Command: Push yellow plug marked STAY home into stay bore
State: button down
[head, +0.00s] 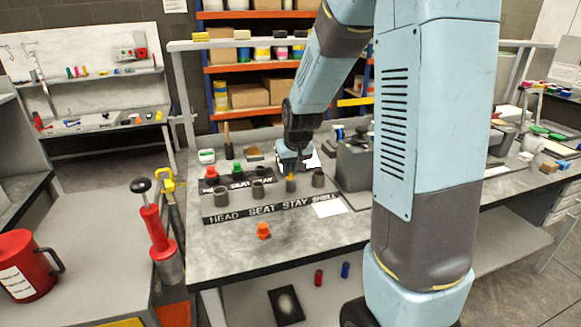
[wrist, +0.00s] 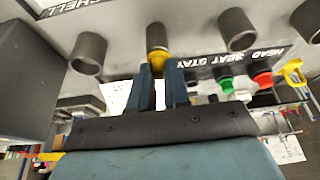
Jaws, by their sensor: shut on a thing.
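The yellow plug (head: 290,177) stands at the mouth of the grey stay bore (head: 291,186), third from left above the STAY word on the black label strip (head: 272,208). In the wrist view the yellow plug (wrist: 158,57) meets the open end of the stay bore (wrist: 156,36), its yellow head still showing outside. How deep it sits is hidden. My gripper (head: 291,166) is above the bore, pointing down; in the wrist view my gripper (wrist: 159,72) has both fingers close on the plug's head. The STAY mark on the plug is not readable.
Neighbouring grey bores stand close on both sides, seat (head: 258,188) and shell (head: 318,178). A red plug (head: 212,173) and green plug (head: 237,168) stand behind, left. An orange plug (head: 263,231) is on the clear front tabletop. A grey machine block (head: 353,166) stands right.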

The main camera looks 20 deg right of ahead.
jog(key=shift+f, duration=0.1)
jog(key=c, duration=1)
grip_release()
jog(key=v, duration=1.3)
jog(key=shift+r, duration=0.35)
jog(key=shift+s, duration=0.1)
jog(key=shift+t, duration=0.5)
jog(key=s+r, duration=0.1)
jog(key=s, duration=0.6)
jog(key=s+r, duration=0.2)
jog(key=s, duration=0.6)
jog(key=s+r, duration=0.2)
jog(key=s, duration=0.5)
jog(key=shift+s+r, duration=0.15)
